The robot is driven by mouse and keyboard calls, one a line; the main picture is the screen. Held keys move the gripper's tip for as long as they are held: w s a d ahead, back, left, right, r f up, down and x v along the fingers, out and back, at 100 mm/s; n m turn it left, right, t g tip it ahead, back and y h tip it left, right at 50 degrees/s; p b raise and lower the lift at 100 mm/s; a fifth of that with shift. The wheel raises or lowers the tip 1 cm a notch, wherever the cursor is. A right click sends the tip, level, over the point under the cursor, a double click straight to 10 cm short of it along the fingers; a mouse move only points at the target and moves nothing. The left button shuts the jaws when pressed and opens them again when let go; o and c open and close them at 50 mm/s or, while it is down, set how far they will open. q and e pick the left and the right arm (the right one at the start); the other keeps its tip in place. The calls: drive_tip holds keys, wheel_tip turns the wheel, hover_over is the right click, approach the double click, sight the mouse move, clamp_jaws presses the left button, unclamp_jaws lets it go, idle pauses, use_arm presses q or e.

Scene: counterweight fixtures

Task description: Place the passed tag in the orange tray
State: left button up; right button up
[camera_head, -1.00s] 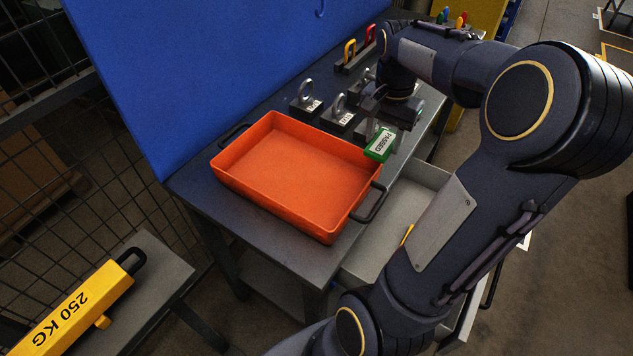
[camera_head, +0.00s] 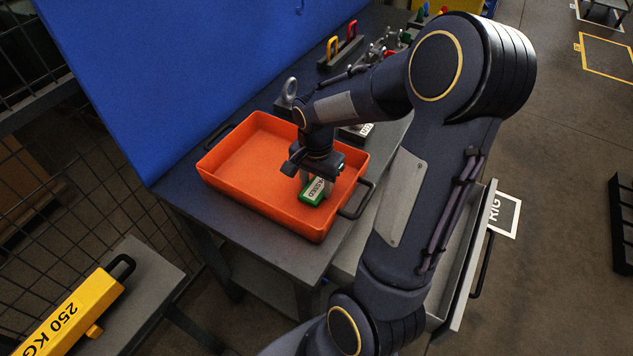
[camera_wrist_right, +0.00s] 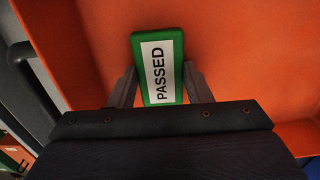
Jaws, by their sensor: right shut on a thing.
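The green tag (camera_head: 315,191) with a white label reading PASSED is held by my right gripper (camera_head: 314,184), over the inside of the orange tray (camera_head: 246,152) near its right side. In the right wrist view the tag (camera_wrist_right: 159,67) sits between the two fingers of the right gripper (camera_wrist_right: 160,88), with the orange tray floor (camera_wrist_right: 235,50) behind it. I cannot tell whether the tag touches the tray floor. The tray is otherwise empty where it shows. My left gripper is not in view.
The tray stands on a dark table (camera_head: 285,250) against a blue panel (camera_head: 190,70). Ringed weights (camera_head: 288,95) stand behind it, partly hidden by my arm. An open drawer (camera_head: 462,265) juts out at the right. A yellow 250 KG block (camera_head: 75,310) lies at the lower left.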

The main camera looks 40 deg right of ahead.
sight(316, 187)
drive_tip(key=shift+f, duration=0.2)
drive_tip(key=o, duration=1)
drive_tip(key=shift+r, duration=0.1)
wheel_tip(316, 187, up, 11)
drive_tip(key=s+a+n+t+y, duration=0.1)
drive_tip(key=s+a+n+t, duration=0.1)
drive_tip(key=s+a+n, duration=0.2)
drive_tip(key=s+a+n+t+y, duration=0.1)
drive_tip(key=s+a+n, duration=0.2)
drive_tip(key=a, duration=0.3)
drive_tip(key=s+a+n+t+y, duration=0.1)
drive_tip(key=s+a+n+t, duration=0.1)
drive_tip(key=s+a+n, duration=0.2)
drive_tip(key=shift+s+a+r+n+t+y+p, duration=0.2)
drive_tip(key=shift+a+n, duration=0.2)
drive_tip(key=shift+n, duration=0.15)
drive_tip(key=shift+s+a+r+n+t+y+p, duration=0.1)
drive_tip(key=shift+s+a+n+y+p, duration=0.1)
drive_tip(key=shift+a+n, duration=0.3)
